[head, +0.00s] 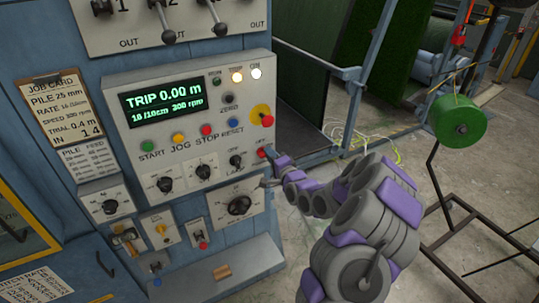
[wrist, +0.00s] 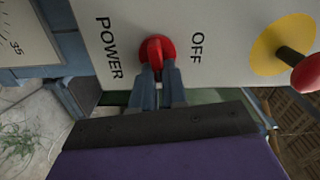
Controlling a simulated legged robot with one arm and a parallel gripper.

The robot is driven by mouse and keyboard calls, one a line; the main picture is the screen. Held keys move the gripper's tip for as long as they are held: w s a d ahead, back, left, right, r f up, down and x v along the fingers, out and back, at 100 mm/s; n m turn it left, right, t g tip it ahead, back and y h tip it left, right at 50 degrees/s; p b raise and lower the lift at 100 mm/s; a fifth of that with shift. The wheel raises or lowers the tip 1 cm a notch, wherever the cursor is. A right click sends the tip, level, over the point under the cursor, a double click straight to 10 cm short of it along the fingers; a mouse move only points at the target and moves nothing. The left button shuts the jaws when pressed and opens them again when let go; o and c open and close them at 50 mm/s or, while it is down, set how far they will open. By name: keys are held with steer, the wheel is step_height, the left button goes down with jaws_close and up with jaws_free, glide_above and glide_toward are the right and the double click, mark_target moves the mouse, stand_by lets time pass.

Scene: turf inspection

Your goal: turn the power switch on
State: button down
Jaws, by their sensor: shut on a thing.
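The power switch (wrist: 157,47) is a red rotary knob on the light grey control panel. In the wrist view it sits between the printed words POWER and OFF. My gripper (wrist: 160,68) is shut on this knob, with one dark finger on each side of it. The fingers hide the knob's lower part. In the head view my gripper (head: 274,156) reaches the panel's lower right edge from the right. The red switch (head: 264,151) shows there only as a small patch beside the fingertips.
A red stop button on a yellow disc (wrist: 283,45) is close beside the switch. A large dial (head: 239,206) is below.

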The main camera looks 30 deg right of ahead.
steer(key=shift+d+f+m, duration=0.1)
steer(key=shift+f+m, duration=0.05)
steer(key=shift+m, duration=0.75)
steer(key=shift+f, duration=0.1)
steer(key=c, duration=1.4)
jaws_free()
steer(key=shift+c, duration=0.2)
steer(key=shift+o, duration=1.4)
steer(key=shift+d, duration=0.2)
